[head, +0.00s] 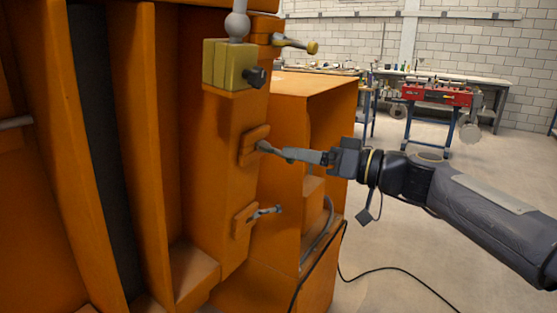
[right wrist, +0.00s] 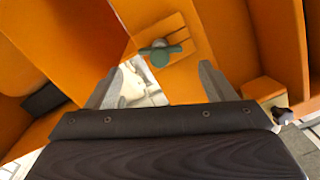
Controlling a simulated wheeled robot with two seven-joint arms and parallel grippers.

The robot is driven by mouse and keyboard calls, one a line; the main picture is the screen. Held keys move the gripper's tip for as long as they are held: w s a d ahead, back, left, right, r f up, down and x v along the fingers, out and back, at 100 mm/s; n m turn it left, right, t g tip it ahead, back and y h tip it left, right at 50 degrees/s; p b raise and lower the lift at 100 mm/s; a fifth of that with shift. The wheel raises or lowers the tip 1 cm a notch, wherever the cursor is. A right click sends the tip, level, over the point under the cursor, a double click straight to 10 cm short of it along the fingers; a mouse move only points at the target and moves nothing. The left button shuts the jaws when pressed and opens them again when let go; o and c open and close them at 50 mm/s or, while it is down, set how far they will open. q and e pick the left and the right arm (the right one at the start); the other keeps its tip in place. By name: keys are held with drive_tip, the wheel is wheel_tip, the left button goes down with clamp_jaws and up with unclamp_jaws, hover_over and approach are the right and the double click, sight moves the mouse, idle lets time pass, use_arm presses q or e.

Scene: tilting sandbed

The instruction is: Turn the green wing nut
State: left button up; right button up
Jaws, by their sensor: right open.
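The green wing nut (right wrist: 160,53) sits on an orange block (right wrist: 160,35) in the right wrist view, its two wings spread roughly sideways. In the head view the same orange block (head: 250,143) carries a grey bolt (head: 267,148) pointing right; the nut there is small and mostly lost against my fingers. My right gripper (head: 300,156) reaches in from the right, in line with the bolt. In the right wrist view my right gripper (right wrist: 158,78) is open, one finger either side below the nut, and nothing is between them. My left gripper is not in view.
A similar bolt and nut (head: 268,212) stick out below, and a yellow-tipped one (head: 300,45) above. An olive block (head: 228,65) with a black knob (head: 256,77) hangs above left. A black cable (head: 385,270) lies on the floor.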

sight(277, 150)
drive_tip(key=p+x, duration=0.1)
drive_tip(key=x, duration=0.5)
drive_tip(key=shift+s+a, duration=0.1)
drive_tip(key=shift+c, duration=0.5)
drive_tip(key=c, duration=0.9)
